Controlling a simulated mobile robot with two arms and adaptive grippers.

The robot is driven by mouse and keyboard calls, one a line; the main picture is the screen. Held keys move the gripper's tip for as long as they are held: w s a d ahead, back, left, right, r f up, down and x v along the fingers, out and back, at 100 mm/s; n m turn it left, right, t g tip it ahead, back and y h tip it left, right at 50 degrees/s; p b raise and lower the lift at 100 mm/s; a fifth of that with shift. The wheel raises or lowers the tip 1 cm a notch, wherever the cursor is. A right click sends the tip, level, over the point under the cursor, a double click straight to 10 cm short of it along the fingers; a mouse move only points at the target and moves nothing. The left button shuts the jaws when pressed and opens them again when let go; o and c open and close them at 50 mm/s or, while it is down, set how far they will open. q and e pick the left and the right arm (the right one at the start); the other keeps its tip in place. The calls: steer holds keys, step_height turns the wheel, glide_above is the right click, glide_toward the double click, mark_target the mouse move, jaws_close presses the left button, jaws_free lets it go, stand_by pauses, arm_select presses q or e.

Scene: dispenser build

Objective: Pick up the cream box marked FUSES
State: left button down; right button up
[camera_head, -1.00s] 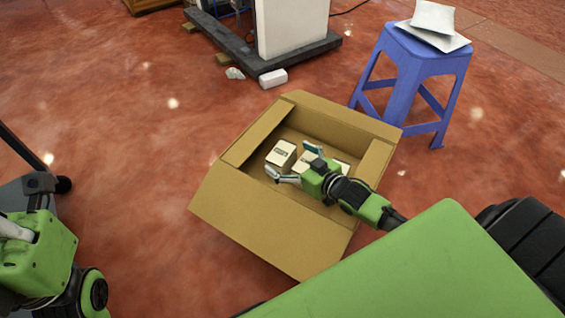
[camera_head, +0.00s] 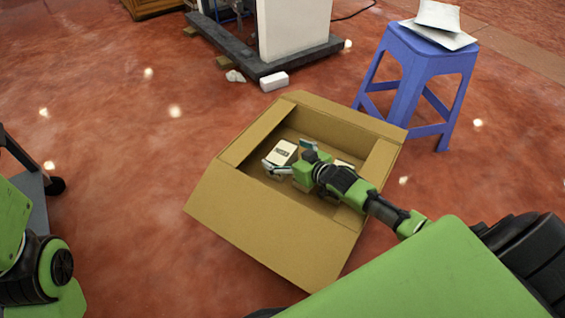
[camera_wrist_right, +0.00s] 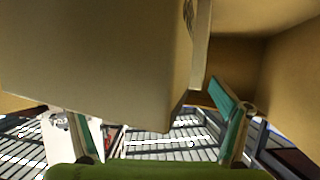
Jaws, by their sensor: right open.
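A cream box (camera_head: 284,150) with dark lettering on top, too small to read surely, sits inside the open cardboard carton. My right gripper (camera_head: 288,157) is open inside the carton, its two fingers pointing toward this box, one near each side of its near end. In the right wrist view a cream box (camera_wrist_right: 100,55) fills the upper left, very close. The right gripper (camera_wrist_right: 158,115) has teal-padded fingers there; the right finger stands apart from the box, and the box hides the left fingertip. My left gripper is out of view; only left arm parts show.
The cardboard carton (camera_head: 255,222) has raised walls and flaps around my gripper. Another pale item (camera_head: 344,163) shows partly behind my wrist. A blue stool (camera_head: 427,66) stands behind right; a white block (camera_head: 273,82) lies behind.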

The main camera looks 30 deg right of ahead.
steer(key=c, duration=1.1)
steer(key=shift+o, duration=0.2)
steer(key=shift+r, duration=0.1)
steer(key=shift+r, duration=0.1)
